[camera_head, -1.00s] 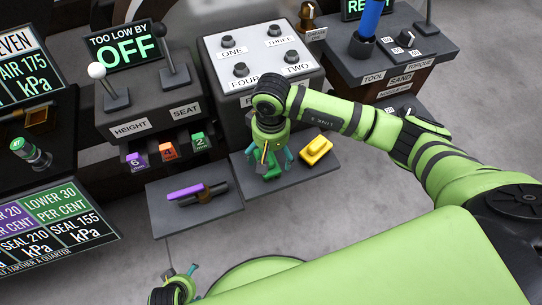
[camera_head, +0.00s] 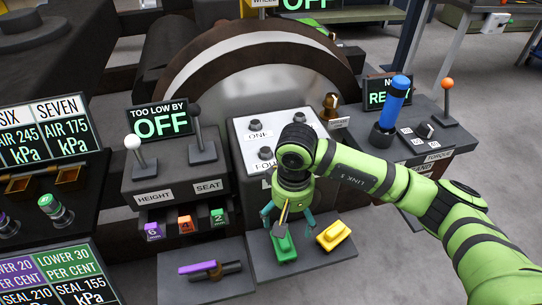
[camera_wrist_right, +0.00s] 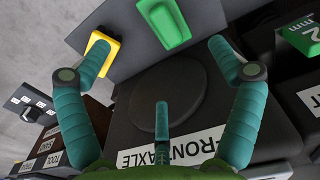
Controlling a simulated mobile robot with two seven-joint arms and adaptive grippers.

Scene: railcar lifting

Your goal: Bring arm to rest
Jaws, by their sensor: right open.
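My right gripper (camera_head: 287,218) hangs in front of the grey console, its teal fingers spread and nothing between them. In the right wrist view my open fingers (camera_wrist_right: 160,75) show from behind. A green block (camera_head: 284,243) lies on the dark shelf (camera_head: 262,268) just below the fingers; it also shows in the right wrist view (camera_wrist_right: 163,22). A yellow block (camera_head: 333,235) lies to its right; in the right wrist view the yellow block (camera_wrist_right: 97,58) is partly covered by one finger. My left gripper is out of view.
A purple-topped piece (camera_head: 202,268) lies on the shelf to the left. A console with a white and a black lever (camera_head: 133,143) stands left. At right, a bench holds a blue-handled tool (camera_head: 394,103) and an orange-knobbed lever (camera_head: 447,86). Grey floor is clear at lower right.

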